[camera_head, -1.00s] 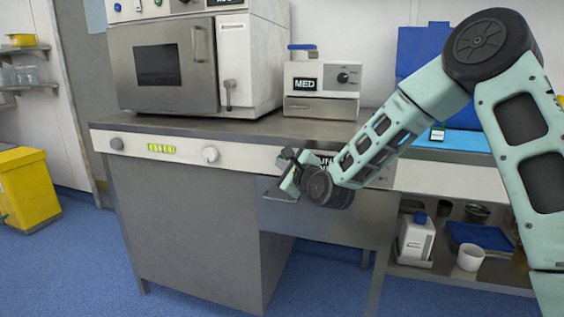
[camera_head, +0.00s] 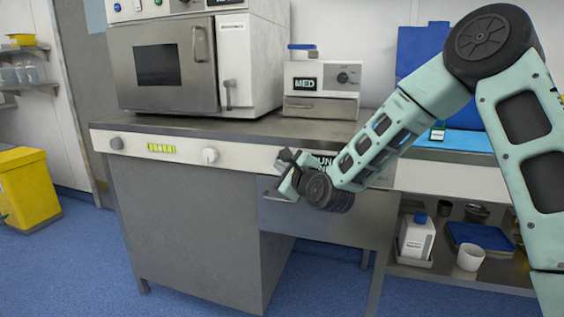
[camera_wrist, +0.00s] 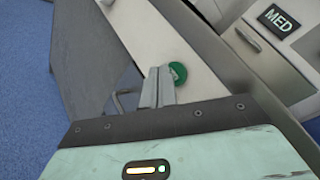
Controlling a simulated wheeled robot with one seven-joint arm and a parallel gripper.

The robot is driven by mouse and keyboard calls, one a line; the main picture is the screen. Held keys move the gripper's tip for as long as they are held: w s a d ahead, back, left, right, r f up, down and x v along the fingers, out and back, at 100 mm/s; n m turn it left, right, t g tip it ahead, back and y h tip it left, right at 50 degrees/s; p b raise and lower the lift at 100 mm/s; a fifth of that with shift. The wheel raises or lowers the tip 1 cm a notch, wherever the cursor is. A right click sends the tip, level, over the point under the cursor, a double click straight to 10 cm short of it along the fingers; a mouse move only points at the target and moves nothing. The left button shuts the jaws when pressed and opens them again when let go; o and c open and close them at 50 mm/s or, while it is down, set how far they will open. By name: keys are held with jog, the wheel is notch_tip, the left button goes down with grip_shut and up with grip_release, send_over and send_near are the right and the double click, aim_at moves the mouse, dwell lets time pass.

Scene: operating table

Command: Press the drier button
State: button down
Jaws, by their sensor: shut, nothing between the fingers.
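A round green button (camera_wrist: 177,72) with a small pale marking sits on the white front panel of the counter in the wrist view. My gripper (camera_wrist: 160,72) is shut and empty, with its fingertips right beside the button and overlapping its left edge in that view. I cannot tell whether they touch it. In the head view my gripper (camera_head: 284,156) is in front of the counter's white front strip (camera_head: 236,157), above the drawer handle. The button cannot be made out there. No label for the drier can be read clearly.
A large steel machine (camera_head: 160,70) with a door and a small MED box (camera_head: 318,80) stand on the counter. A drawer handle (camera_head: 277,198) sticks out just below my gripper. Open floor lies in front.

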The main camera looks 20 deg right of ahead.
jog(key=shift+s+a, duration=0.75)
jog(key=shift+s, duration=0.3)
jog(key=shift+s+a, duration=0.75)
jog(key=shift+s, duration=0.25)
